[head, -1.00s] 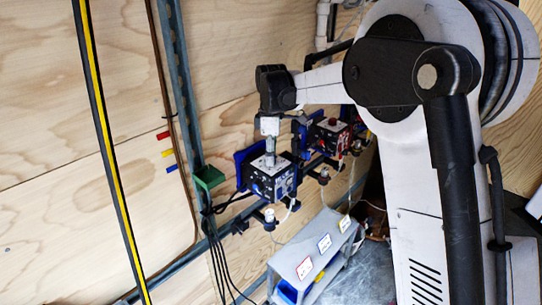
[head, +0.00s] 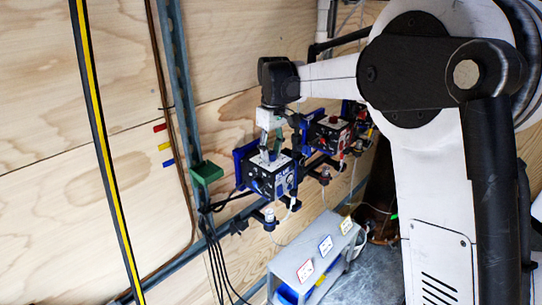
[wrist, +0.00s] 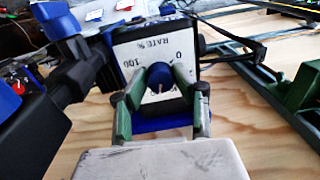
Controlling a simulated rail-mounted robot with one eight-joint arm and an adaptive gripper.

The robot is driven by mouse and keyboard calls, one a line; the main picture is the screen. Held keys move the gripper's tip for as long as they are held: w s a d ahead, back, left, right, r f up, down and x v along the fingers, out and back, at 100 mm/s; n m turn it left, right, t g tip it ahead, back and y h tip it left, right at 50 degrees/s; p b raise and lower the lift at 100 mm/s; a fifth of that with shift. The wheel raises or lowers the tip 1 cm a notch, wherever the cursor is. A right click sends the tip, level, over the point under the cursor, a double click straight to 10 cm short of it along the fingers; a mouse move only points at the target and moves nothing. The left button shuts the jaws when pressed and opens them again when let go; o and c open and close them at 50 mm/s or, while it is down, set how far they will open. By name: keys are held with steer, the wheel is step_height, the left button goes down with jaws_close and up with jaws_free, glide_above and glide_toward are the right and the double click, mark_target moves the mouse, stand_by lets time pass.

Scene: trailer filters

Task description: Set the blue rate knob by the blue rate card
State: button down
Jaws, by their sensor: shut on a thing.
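The blue rate knob (wrist: 160,74) sits on a white dial face (wrist: 128,56) marked "RATE %", with 0 and 100 readable, seen upside down in the wrist view. A pale pointer line shows on the knob. My gripper (wrist: 159,82) has its green fingers on both sides of the knob, shut on it. In the head view my gripper (head: 268,150) points down onto the top of the near pump box (head: 262,182); the knob is hidden there. The blue-bordered rate card (head: 325,244) stands on the grey rack, its print too small to read.
A second box with a red knob (head: 332,121) stands behind the near one. A green block (head: 206,173) and hanging cables are close on the left.

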mark_target(272, 154)
steer(key=m+b, duration=0.1)
steer(key=m, duration=0.4)
steer(key=shift+m+b, duration=0.3)
steer(key=shift+b, duration=0.05)
steer(key=m+b, duration=0.1)
steer(key=m, duration=0.4)
steer(key=shift+s, duration=0.1)
steer(key=m+b, duration=0.1)
steer(key=m, duration=0.4)
steer(key=shift+m+t, duration=0.4)
steer(key=m, duration=0.5)
steer(key=shift+a, duration=0.1)
steer(key=shift+m, duration=0.4)
steer(key=c, duration=1.4)
jaws_free()
steer(key=shift+r, duration=0.1)
steer(key=r, duration=1.1)
steer(key=shift+s+r, duration=0.25)
steer(key=shift+r, duration=0.15)
